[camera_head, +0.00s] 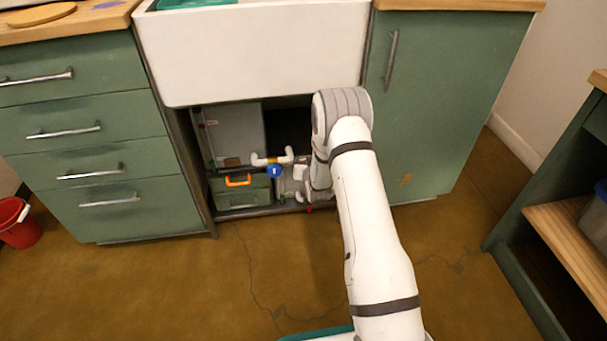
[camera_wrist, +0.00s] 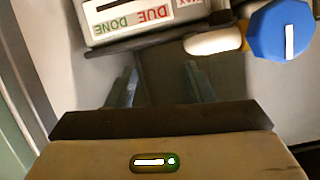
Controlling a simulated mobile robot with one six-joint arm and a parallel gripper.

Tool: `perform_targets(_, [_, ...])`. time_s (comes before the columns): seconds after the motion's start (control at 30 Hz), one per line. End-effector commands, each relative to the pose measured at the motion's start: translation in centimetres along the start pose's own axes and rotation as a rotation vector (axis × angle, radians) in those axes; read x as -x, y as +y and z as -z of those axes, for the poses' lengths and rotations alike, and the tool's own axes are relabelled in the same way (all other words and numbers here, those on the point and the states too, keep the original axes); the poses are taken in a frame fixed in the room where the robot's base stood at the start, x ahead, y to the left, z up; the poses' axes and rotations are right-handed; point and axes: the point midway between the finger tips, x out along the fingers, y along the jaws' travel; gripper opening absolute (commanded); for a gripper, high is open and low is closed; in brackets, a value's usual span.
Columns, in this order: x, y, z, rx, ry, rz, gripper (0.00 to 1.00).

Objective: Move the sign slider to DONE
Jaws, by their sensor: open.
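The sign (camera_wrist: 160,22) is a pale plate at the top of the wrist view, upside down in the picture. It carries the words DUE and DONE, red lettering at its right, and a dark slot at its upper left. It is cut off by the top edge, and I cannot make out the slider's handle or position. My gripper (camera_wrist: 161,82) is open, with two dark fingers apart and nothing seen between them. The fingertips are just below the sign in the picture; I cannot tell whether they touch it. In the head view my arm hides most of the gripper.
A blue knob with a white bar (camera_wrist: 284,30) is right of the sign; it also shows in the head view (camera_head: 276,171) below white piping (camera_head: 271,159). A green box with an orange handle (camera_head: 240,194) stands left in the under-sink opening. Green cabinets (camera_head: 440,110) flank it.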

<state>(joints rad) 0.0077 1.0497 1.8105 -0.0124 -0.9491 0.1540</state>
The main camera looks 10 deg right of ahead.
Motion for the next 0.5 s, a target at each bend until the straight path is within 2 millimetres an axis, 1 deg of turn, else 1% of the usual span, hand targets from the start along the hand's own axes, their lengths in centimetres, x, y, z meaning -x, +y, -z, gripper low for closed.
perform_targets(0.03, [-0.8,0.3,-2.1,-0.007,0.037,0.005,0.47])
perform_targets(0.13, [-1.6,0.8,-5.0,-0.019,0.13,0.021,0.47])
perform_targets(0.23, [-1.8,1.2,-7.5,-0.029,0.21,0.035,0.47])
perform_targets(0.3, [-1.7,1.4,-9.0,-0.036,0.257,0.043,0.47])
perform_targets(0.4, [-1.4,1.7,-10.4,-0.042,0.303,0.052,0.47])
perform_targets(0.5, [-1.4,1.8,-11.0,-0.045,0.33,0.057,0.47])
